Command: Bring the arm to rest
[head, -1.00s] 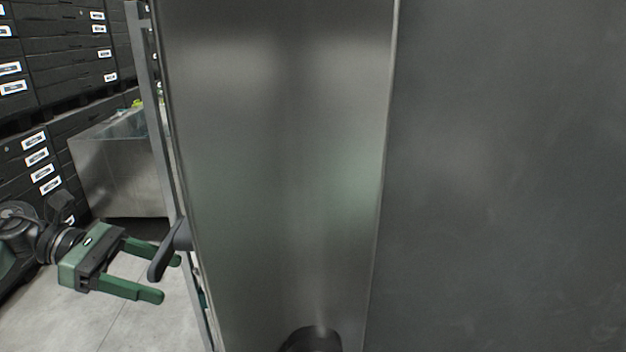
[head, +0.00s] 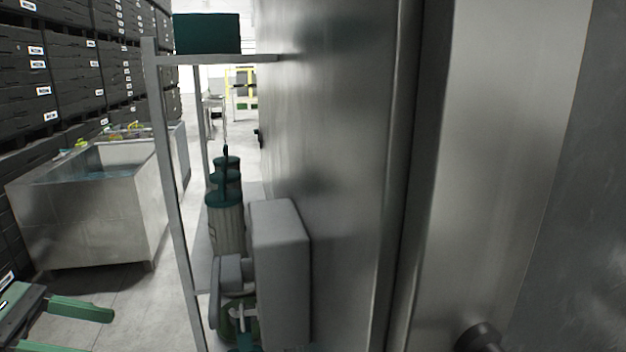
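In the head view my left gripper (head: 80,308) is at the bottom left corner. One green finger shows whole, level and spread at the outer side of the dark palm; the other is cut off by the picture's lower edge. No object shows at the visible finger. The gripper is over the grey floor, left of the shelf post and apart from it. My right gripper is not in view. A tall stainless steel wall (head: 330,150) fills the middle, with a steel panel (head: 500,150) on its right.
A metal rack (head: 165,170) holds a dark green box (head: 207,34) on top and a dark-capped cylinder (head: 226,215) lower down. A grey box (head: 281,260) stands beside it. A steel basin (head: 95,225) and black crates (head: 75,70) are left. A dark knob (head: 480,338) juts out lower right.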

